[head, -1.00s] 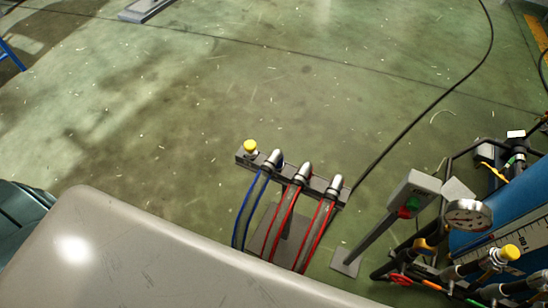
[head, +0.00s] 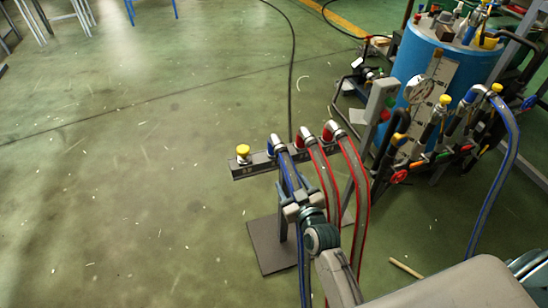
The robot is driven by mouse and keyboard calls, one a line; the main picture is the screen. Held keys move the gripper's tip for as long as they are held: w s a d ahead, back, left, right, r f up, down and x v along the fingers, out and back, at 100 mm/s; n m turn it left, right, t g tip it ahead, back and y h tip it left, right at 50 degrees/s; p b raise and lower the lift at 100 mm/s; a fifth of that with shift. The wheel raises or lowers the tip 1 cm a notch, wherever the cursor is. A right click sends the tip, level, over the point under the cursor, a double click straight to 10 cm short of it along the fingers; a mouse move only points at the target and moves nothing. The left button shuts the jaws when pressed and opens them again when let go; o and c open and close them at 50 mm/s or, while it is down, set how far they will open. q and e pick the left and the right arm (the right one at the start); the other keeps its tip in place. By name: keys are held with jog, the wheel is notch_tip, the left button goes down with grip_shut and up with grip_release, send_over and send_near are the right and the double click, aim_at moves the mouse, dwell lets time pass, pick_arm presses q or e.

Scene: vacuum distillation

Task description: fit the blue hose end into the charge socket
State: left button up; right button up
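A blue hose (head: 286,170) hangs from a metal elbow with a blue collar (head: 275,145) at a low dark rack (head: 255,167). I cannot identify the charge socket for sure. A yellow-topped fitting (head: 243,152) stands at the rack's left end.
Two red hoses (head: 360,200) hang beside the blue one on the rack. A grey post with a control box (head: 382,97) stands behind them. The blue tank (head: 432,60) has valves and a gauge. A wooden stick (head: 406,268) lies on the floor.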

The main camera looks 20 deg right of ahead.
jog(key=t, duration=0.2)
send_near(277, 143)
jog(key=w+d+f, duration=0.1)
jog(key=f, duration=0.1)
jog(key=w, duration=0.5)
jog(key=shift+w+a+r+p, duration=0.1)
jog(key=shift+w+p, duration=0.2)
jog(key=w, duration=0.3)
jog(key=w+p, duration=0.1)
jog(key=shift+w+a+r, duration=0.2)
jog(key=shift+a+r, duration=0.15)
jog(key=shift+a, duration=0.05)
jog(key=shift+w, duration=0.35)
pick_arm(q)
jog(key=shift+s+a+f, duration=0.1)
jog(key=shift+s+f, duration=0.15)
jog(key=shift+f, duration=0.4)
jog(key=shift+s+a+f, duration=0.1)
jog(key=shift+s+f, duration=0.15)
jog(key=shift+f, duration=0.35)
pick_arm(e)
jog(key=shift+s, duration=0.1)
grip_shut()
